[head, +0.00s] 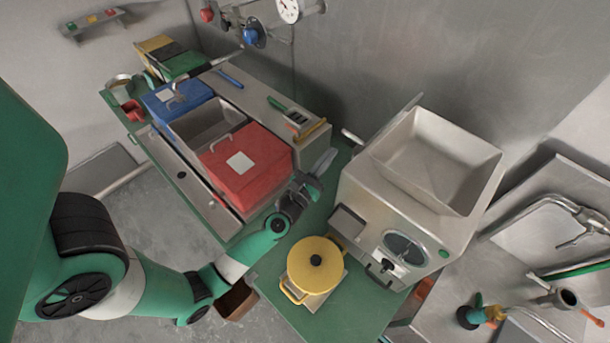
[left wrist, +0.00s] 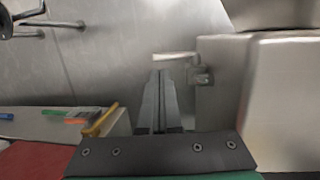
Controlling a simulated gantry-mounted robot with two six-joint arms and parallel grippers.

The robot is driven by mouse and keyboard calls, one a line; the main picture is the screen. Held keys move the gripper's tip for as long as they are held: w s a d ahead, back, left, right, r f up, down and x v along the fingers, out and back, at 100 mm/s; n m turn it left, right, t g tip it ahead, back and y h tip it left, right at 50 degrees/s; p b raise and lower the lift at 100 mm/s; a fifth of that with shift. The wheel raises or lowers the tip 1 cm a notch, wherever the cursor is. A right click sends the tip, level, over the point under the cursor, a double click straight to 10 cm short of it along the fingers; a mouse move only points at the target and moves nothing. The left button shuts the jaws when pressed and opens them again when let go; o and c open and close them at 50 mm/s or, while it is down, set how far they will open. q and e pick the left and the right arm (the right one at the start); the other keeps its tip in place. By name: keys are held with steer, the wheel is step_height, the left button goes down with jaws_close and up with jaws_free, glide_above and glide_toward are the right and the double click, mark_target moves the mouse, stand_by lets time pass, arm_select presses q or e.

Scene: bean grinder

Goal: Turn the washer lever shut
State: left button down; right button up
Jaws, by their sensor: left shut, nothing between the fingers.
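A lever with a pale handle (head: 352,137) sticks out from the left side of the steel machine (head: 362,190), near its back. In the left wrist view the lever handle (left wrist: 174,57) lies about level and points left from a metal pivot (left wrist: 200,76) on the machine's side. My left gripper (head: 325,162) is shut and empty, between the red-lidded bin and the machine. In the left wrist view its fingertips (left wrist: 160,76) are just below the handle in the picture; I cannot tell whether they touch it. My right gripper is not in view.
The machine carries a large open hopper (head: 437,160). A yellow lidded pot (head: 316,264) stands in front of it on the green counter (head: 345,322). The red bin (head: 243,168) is left of my gripper. A sink tap (head: 585,222) is at the far right.

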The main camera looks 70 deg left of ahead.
arm_select(q)
steer(key=a+b+v, duration=0.1)
steer(key=b+v, duration=0.1)
steer(key=v, duration=0.6)
steer(key=shift+s+d, duration=0.25)
steer(key=shift+s, duration=0.45)
